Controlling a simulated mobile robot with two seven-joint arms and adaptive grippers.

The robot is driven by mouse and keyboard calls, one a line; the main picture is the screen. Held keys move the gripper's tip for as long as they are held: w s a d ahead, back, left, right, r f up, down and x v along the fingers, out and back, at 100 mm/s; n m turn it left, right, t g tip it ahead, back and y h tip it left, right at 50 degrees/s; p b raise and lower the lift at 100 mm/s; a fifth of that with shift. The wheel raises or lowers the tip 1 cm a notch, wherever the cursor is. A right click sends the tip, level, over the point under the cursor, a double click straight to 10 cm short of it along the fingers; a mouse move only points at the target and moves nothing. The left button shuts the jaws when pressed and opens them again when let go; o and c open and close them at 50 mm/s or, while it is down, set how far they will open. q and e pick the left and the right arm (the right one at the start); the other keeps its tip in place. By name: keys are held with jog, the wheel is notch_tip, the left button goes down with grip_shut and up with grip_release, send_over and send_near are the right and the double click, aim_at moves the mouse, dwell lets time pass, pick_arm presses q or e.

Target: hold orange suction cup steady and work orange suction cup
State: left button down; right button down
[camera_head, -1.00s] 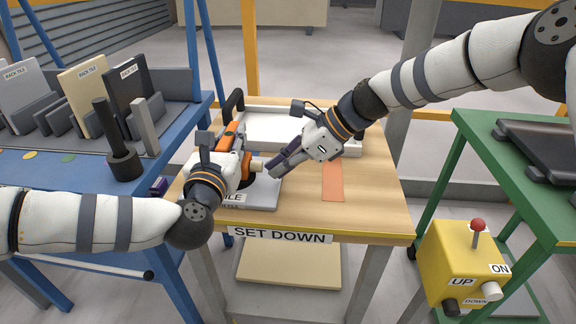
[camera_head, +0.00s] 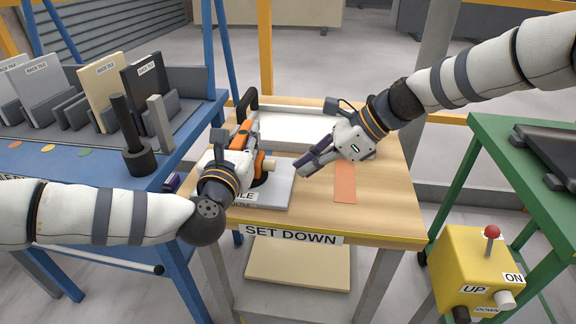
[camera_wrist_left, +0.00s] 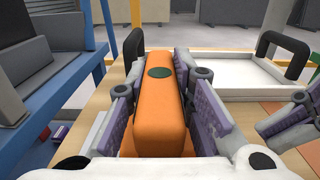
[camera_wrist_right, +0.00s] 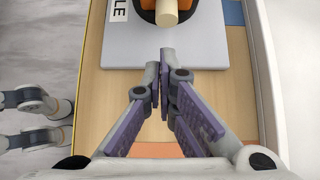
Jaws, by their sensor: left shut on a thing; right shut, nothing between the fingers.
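The orange suction cup (camera_head: 243,135) stands on a grey tile (camera_head: 275,192) on the wooden set-down table. Its orange body fills the middle of the left wrist view (camera_wrist_left: 158,105), with a dark green oval on top. My left gripper (camera_wrist_left: 157,90) is shut on this body, one purple-padded finger on each side. My right gripper (camera_head: 301,168) is shut and empty, to the right of the cup and apart from it. The cup's underside is mostly hidden.
A white tray (camera_head: 345,148) with black handles lies at the table's back. An orange strip (camera_head: 345,183) lies to the right on bare wood. A blue rack (camera_head: 190,120) with upright tiles stands left. A yellow control box (camera_head: 470,262) stands right.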

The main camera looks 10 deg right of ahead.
aim_at(269, 166)
jog(key=v, duration=0.8)
jog(key=shift+d+r, duration=0.15)
jog(key=shift+r, duration=0.25)
dwell(0.5)
jog(key=x, duration=0.5)
jog(key=d+f+x, duration=0.1)
jog(key=x, duration=0.1)
jog(key=shift+s+a+f, duration=0.15)
jog(key=shift+a+f, duration=0.1)
jog(key=shift+f, duration=0.05)
jog(key=a, duration=0.2)
jog(key=w+a, duration=0.1)
jog(key=shift+w+a+f, duration=0.1)
jog(key=shift+a+f, duration=0.25)
jog(key=shift+w+a, duration=0.15)
jog(key=shift+a, duration=0.3)
